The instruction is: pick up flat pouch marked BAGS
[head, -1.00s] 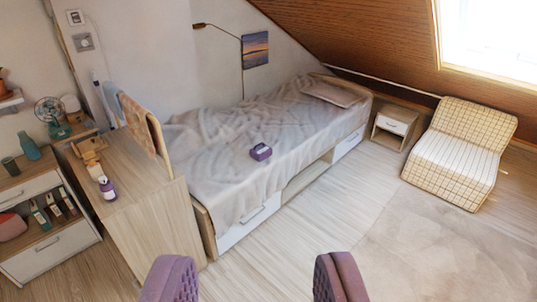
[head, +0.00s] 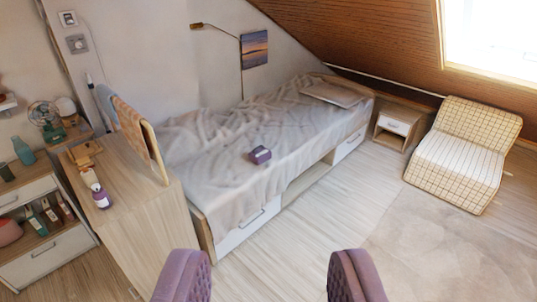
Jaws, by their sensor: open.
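No BAGS marking is readable in the view, so I cannot tell which thing is the pouch. A small dark purple object (head: 260,155) lies on the grey bed cover, and its marking is too small to read. Several slim packs (head: 52,214) stand in the open shelf of the cabinet at the left, also unreadable. My gripper (head: 265,268) shows as two purple padded fingers at the bottom edge. It is open and empty, well apart from the bed and the cabinet.
The bed (head: 228,190) has a drawer front facing the open wooden floor (head: 290,245). A wooden cabinet (head: 145,235) with a purple bottle (head: 101,195) stands at its left end. A nightstand (head: 397,125) and checked lounge chair (head: 465,150) stand right. A rug (head: 440,250) covers the floor there.

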